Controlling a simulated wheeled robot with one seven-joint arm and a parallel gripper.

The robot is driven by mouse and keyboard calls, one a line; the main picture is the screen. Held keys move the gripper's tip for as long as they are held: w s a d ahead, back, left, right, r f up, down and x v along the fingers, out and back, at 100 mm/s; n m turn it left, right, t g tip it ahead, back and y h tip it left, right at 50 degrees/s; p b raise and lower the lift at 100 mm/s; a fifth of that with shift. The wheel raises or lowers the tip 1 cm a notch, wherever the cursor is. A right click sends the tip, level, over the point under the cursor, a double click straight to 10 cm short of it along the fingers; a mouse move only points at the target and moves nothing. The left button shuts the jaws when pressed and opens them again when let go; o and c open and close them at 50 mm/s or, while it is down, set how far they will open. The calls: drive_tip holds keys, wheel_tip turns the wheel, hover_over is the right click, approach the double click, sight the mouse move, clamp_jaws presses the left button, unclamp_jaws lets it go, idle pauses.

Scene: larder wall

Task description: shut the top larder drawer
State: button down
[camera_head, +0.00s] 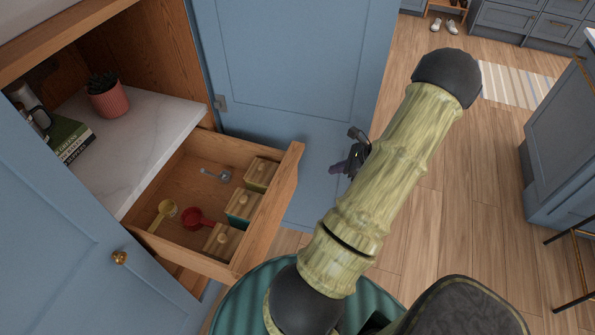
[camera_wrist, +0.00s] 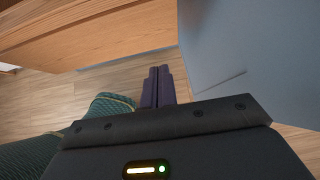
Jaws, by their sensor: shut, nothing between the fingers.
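The top larder drawer (camera_head: 268,222) is pulled out from the wooden cabinet in the head view. It holds a yellow scoop, a red scoop, a small metal scoop and several lidded boxes. Its wooden front panel faces right and down. My gripper (camera_head: 338,167) is to the right of the drawer front's far end, close to the open blue door and apart from the drawer. In the wrist view the two dark fingers (camera_wrist: 158,85) are together with nothing between them. A wooden panel (camera_wrist: 100,40), likely the drawer, shows above and left of them.
A blue door (camera_head: 290,75) stands open behind the drawer; another blue door (camera_head: 75,240) is at the left. A marble shelf (camera_head: 135,135) above the drawer bears a potted plant (camera_head: 107,98) and books (camera_head: 68,138).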

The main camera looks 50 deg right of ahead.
idle(0.3)
drive_tip(key=w+r+p+x, duration=0.1)
drive_tip(key=r+x, duration=0.1)
drive_tip(key=x, duration=1)
drive_tip(key=shift+w+a+f, duration=0.35)
drive_tip(key=shift+w+a, duration=0.15)
drive_tip(key=shift+w, duration=0.15)
drive_tip(key=shift+w, duration=0.1)
